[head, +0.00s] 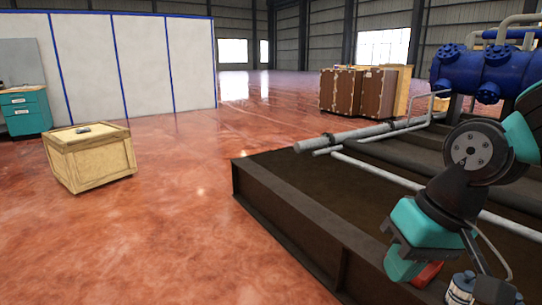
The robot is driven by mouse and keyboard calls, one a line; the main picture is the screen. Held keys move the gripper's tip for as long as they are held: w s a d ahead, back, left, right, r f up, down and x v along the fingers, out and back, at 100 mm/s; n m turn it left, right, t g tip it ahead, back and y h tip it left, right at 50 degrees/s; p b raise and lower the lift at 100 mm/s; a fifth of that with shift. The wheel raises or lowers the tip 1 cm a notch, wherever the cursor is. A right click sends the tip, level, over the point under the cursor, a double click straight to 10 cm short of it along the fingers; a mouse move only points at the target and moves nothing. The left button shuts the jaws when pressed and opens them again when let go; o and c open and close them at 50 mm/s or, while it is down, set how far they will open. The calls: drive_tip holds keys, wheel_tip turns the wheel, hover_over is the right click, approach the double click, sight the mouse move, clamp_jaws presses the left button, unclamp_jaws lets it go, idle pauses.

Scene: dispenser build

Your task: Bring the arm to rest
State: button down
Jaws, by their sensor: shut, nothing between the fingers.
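My arm (480,152) hangs at the right of the head view, with a dark round joint and teal covers. It bends down toward the bottom right, over the near end of a dark steel skid. No gripper fingers can be made out; the lower end of the arm is crowded with small parts and cut off by the bottom edge. I cannot tell whether the arm touches anything there.
The dark skid frame (285,215) fills the lower right, with grey pipes (375,132) and a blue vessel (487,70) above it. A wooden crate (90,165) with a small grey item on top stands left. Open red floor (185,230) lies between.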

drive_tip(key=s+a+r+n+g+p, duration=0.1)
drive_tip(key=s+a+r+n+p, duration=0.25)
drive_tip(key=s, duration=0.55)
wheel_tip(320, 180, up, 27)
drive_tip(key=n+p, duration=0.1)
drive_tip(key=p, duration=2.5)
drive_tip(key=shift+a+n+y, duration=0.15)
drive_tip(key=shift+n+y, duration=0.2)
drive_tip(key=shift+y, duration=0.05)
